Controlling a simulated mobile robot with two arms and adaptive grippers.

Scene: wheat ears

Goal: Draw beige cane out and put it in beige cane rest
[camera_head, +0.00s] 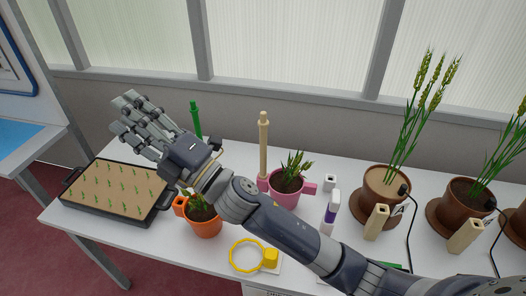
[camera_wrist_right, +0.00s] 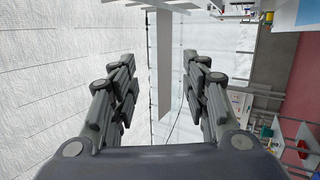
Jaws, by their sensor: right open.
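The beige cane (camera_head: 263,150) stands upright at the pink pot (camera_head: 287,198), its lower end at a holder on the pot's left side. Two beige square-topped upright blocks (camera_head: 376,222) (camera_head: 464,238) stand in front of the brown pots at the right; I cannot tell which is the beige cane rest. My right gripper (camera_head: 130,112) is open and empty, raised above the table's left part, left of the cane and apart from it. In the right wrist view its fingers (camera_wrist_right: 160,85) are spread with nothing between them. My left gripper is not in view.
A green cane (camera_head: 195,120) stands behind the orange pot (camera_head: 202,222). A seedling tray (camera_head: 160,205) lies at the left. A yellow ring (camera_head: 233,257) and a white-purple bottle (camera_head: 331,215) are at the front. Tall wheat (camera_head: 420,110) grows at the right. My right arm crosses over the table's front.

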